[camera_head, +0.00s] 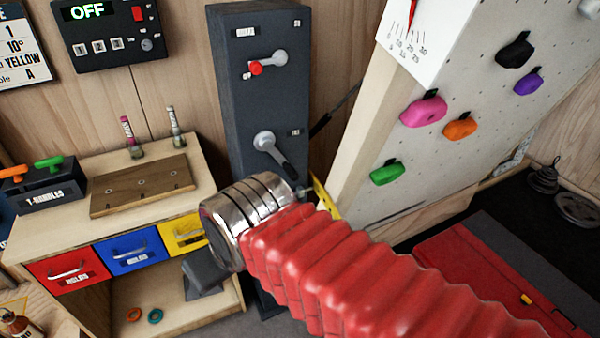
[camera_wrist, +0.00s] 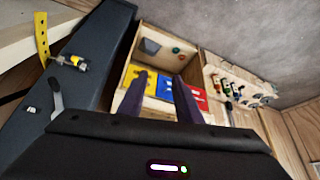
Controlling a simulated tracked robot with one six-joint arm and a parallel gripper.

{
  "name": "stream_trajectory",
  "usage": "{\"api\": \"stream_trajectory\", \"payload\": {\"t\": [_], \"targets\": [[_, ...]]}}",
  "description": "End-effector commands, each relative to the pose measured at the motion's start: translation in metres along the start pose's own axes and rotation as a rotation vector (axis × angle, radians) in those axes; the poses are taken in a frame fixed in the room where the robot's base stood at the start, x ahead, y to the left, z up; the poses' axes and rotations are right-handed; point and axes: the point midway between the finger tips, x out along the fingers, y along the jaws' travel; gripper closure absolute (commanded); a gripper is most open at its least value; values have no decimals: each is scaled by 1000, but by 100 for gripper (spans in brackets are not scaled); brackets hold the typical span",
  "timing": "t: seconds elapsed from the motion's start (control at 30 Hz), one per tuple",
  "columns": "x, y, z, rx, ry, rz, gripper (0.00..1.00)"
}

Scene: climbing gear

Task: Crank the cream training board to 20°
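The cream training board (camera_head: 455,120) stands tilted at the right in the head view, with colored holds on it. Its white angle scale (camera_head: 405,45) has a red pointer (camera_head: 413,14); I cannot read the exact angle. The dark grey column (camera_head: 262,100) carries a red-knobbed lever (camera_head: 268,63) and, lower, a crank with a black grip (camera_head: 278,152). My gripper (camera_wrist: 160,82) has two dark fingers apart with nothing between them. In the head view my red-sleeved arm hides most of it; it is below and left of the crank. The column (camera_wrist: 85,60) is left in the wrist view.
A wooden workbench (camera_head: 150,222) with red, blue and yellow drawers stands left of the column. A wooden block (camera_head: 140,187) and T-handles (camera_head: 45,185) are on it. A control box (camera_head: 108,35) reading OFF hangs above. A red mat (camera_head: 480,285) lies at the lower right.

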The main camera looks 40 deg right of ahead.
Motion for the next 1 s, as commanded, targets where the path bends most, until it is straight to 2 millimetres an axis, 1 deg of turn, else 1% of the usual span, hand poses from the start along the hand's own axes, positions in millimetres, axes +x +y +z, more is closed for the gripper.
{"api": "stream_trajectory", "payload": {"t": [0.17,0.27,0.33,0.4,0.47,0.57,0.67,0.8,1.0], "targets": [[0,0,0,0,0,0,69],[0,1,-1,1,1,2,62],[2,4,-4,4,6,9,59],[7,10,-9,10,18,23,59],[13,10,-17,19,35,44,59],[27,29,-34,30,75,89,59],[44,57,-54,40,127,144,59],[66,99,-78,40,202,219,59],[96,155,-103,27,303,298,59]]}}
